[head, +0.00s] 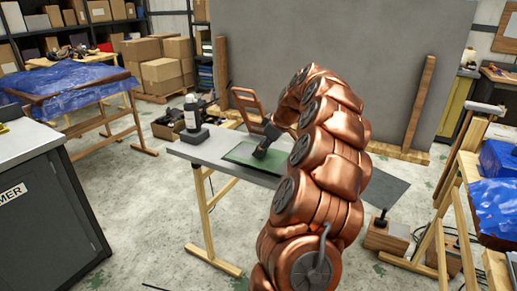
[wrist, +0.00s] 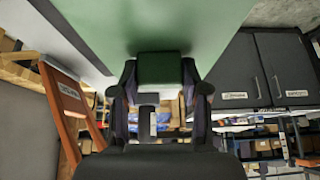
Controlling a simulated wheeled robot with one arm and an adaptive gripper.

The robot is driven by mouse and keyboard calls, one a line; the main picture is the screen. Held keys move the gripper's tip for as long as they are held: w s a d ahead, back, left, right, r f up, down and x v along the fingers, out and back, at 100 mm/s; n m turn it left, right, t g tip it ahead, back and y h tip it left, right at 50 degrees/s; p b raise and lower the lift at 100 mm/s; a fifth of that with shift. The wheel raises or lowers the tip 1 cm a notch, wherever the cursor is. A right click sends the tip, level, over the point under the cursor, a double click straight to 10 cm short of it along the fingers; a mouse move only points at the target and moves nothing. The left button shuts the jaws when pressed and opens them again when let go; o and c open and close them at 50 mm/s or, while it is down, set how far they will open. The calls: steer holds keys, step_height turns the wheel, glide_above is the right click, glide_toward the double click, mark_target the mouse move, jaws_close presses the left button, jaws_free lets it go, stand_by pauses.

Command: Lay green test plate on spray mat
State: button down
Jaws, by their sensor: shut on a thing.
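A flat green sheet (head: 248,156), which looks like the test plate, lies at or just above the grey bench top. It also shows in the wrist view as a broad pale green surface (wrist: 150,25). My gripper (head: 262,149) reaches down to it from the right. In the wrist view its two dark fingers (wrist: 160,92) are shut on a dark green block (wrist: 160,69) that seems joined to the sheet. I cannot tell whether the sheet touches what lies beneath. A dark grey patch (head: 388,190) right of my arm may be the spray mat; my arm hides part of the area.
A white bottle on a dark base (head: 192,114) stands on the bench (head: 195,152), left of the sheet. An orange-brown frame (head: 246,104) stands behind. A tall grey panel (head: 340,60) closes off the back. Blue-covered tables stand left (head: 70,85) and right (head: 495,200).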

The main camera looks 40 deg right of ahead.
mark_target(256, 145)
steer(key=shift+w+d+f+p, duration=0.1)
steer(key=shift+w+d+p, duration=0.05)
steer(key=shift+w+d, duration=0.7)
steer(key=shift+w+d+f+p, duration=0.15)
steer(key=shift+w+d, duration=0.4)
steer(key=shift+w, duration=0.55)
steer(key=shift+w+d+f+p, duration=0.1)
steer(key=shift+w+d+p, duration=0.05)
steer(key=shift+w+d, duration=0.7)
steer(key=shift+w+a, duration=0.1)
steer(key=shift+a, duration=0.05)
steer(key=shift+f, duration=1.7)
steer(key=shift+f, duration=0.15)
steer(key=c, duration=0.6)
jaws_free()
steer(key=v, duration=1.2)
